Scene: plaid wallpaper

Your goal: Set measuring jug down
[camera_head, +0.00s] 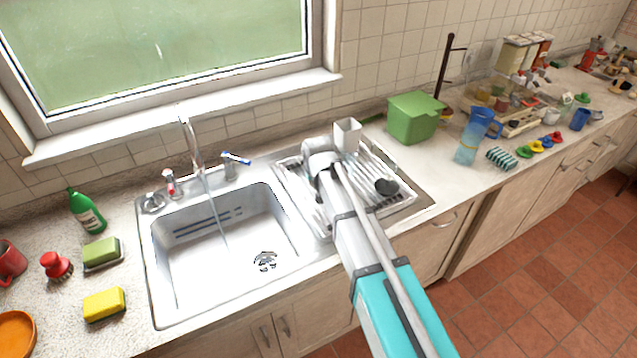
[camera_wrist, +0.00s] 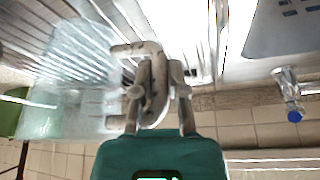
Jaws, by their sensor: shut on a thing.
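The measuring jug (camera_wrist: 70,85) is translucent and pale, with faint marks on its side, in the wrist view. My gripper (camera_wrist: 125,85) is shut beside it, apparently on its handle; the exact contact is hard to see. In the head view the jug (camera_head: 347,135) shows as a pale squarish vessel just beyond my gripper (camera_head: 322,160). It is over the back part of the ridged metal drainer (camera_head: 370,170), right of the sink. I cannot tell whether its base touches the drainer. My arm hides part of the drainer.
The sink (camera_head: 220,240) with running tap (camera_head: 190,140) is to the left. A small dark item (camera_head: 386,187) lies on the drainer.

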